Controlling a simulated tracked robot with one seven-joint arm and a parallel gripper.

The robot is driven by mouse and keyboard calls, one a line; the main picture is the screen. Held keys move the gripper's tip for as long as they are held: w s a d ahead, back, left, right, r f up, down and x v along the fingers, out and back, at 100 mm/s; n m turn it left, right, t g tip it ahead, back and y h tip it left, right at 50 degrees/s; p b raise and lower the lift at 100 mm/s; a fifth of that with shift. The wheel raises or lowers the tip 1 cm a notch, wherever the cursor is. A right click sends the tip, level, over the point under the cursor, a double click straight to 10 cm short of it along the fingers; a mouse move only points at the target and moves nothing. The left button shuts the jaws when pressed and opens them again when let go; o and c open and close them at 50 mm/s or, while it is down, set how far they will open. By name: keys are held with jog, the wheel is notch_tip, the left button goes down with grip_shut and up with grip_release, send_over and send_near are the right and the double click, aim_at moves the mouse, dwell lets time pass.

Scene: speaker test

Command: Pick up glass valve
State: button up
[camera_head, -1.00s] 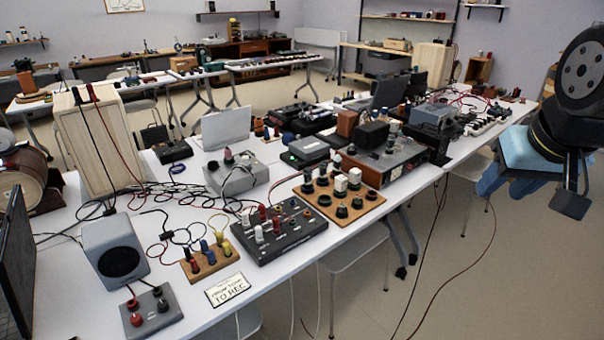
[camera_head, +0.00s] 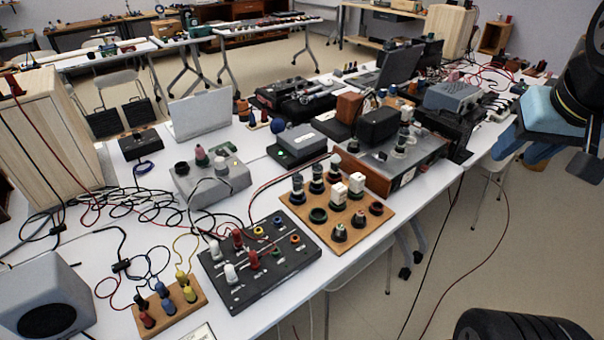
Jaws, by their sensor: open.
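Several small upright valve-like parts with dark bases stand on a wooden board (camera_head: 352,237) in the middle of the white table. A dark-based part with a clearer top (camera_head: 317,178) stands in its back row; the picture is too small to tell which part is glass. Another upright part with a glassy look (camera_head: 403,139) stands on the grey metal unit behind the board. My gripper (camera_head: 512,148), with blue parts, is at the right edge, high and well to the right of the board. It is open and touches none of these parts; its far side is cut off.
A black panel (camera_head: 266,284) with knobs and a small wooden block (camera_head: 166,316) with coloured terminals lie left of the board. Loose cables cover the left table. A speaker (camera_head: 40,300) stands front left. The floor (camera_head: 440,270) right of the table is mostly open.

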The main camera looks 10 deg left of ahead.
jog(key=shift+o, duration=0.9)
jog(key=shift+w, duration=0.1)
jog(key=shift+o, duration=0.7)
jog(key=shift+w, duration=0.3)
jog(key=shift+o, duration=0.8)
jog(key=w+f+n, duration=0.1)
jog(key=w+f, duration=0.1)
jog(key=w, duration=0.4)
jog(key=shift+w+d+t+h, duration=0.25)
jog(key=shift+d+t+h, duration=0.05)
jog(key=shift+t+h, duration=0.1)
jog(key=w+a+f+n+t+y, duration=0.1)
jog(key=w+a+f+n, duration=0.25)
jog(key=w+f, duration=0.4)
jog(key=w+a+f+n+t+y, duration=0.1)
jog(key=w+a+f+n+y, duration=0.25)
jog(key=w, duration=0.65)
jog(key=n+g+y, duration=0.3)
jog(key=n+y, duration=0.2)
jog(key=y, duration=0.4)
send_near(293, 180)
jog(key=x, duration=0.4)
jog(key=w+x, duration=0.1)
jog(key=x, duration=0.3)
jog(key=d+f+x, duration=0.1)
jog(key=x, duration=0.3)
jog(key=shift+w+d+f, duration=0.1)
jog(key=shift+w, duration=0.2)
